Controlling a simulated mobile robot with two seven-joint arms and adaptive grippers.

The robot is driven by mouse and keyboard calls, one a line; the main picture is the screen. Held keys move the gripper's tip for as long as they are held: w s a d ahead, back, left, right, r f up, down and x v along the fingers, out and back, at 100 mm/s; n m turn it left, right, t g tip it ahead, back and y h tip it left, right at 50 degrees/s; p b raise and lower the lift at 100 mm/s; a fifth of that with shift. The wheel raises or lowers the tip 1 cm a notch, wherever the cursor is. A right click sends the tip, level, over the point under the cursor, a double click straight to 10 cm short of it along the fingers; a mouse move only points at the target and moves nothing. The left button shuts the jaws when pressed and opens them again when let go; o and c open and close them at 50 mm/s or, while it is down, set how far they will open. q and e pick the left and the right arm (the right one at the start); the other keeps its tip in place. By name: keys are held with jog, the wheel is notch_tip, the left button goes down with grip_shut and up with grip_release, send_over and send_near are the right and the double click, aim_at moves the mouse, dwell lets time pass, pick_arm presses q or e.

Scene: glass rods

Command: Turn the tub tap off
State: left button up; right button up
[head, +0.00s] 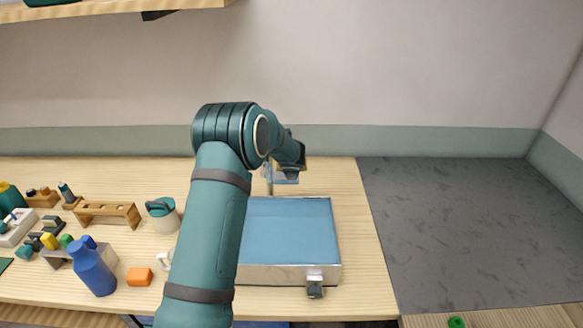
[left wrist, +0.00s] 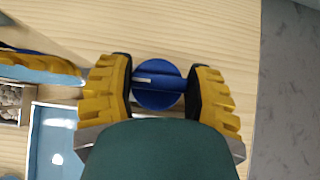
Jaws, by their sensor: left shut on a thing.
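The tub (head: 290,240) is a metal-rimmed basin of blue water on the wooden bench in the head view. The blue tap knob (left wrist: 158,84), round with a bar across it, shows in the left wrist view. My left gripper (left wrist: 160,92) is shut on the knob, with a yellow-backed finger on each side of it. In the head view my left arm reaches over the tub's left side to its back edge, and its wrist hides the fingers and knob. My right gripper is in neither view.
Left of the tub stand a white and teal cup (head: 163,216), a blue bottle (head: 92,268), an orange block (head: 139,276) and a wooden rack (head: 107,213). A small valve (head: 315,288) sticks out from the tub's front. The grey slab (head: 460,235) at right is clear.

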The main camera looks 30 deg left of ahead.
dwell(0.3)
pick_arm(q)
jog(key=o, duration=1.2)
jog(key=shift+s+d+r, duration=0.1)
jog(key=shift+s+r, duration=0.15)
jog(key=shift+r, duration=0.2)
jog(key=v, duration=0.7)
jog(key=shift+d+f, duration=0.15)
jog(key=shift+d, duration=0.05)
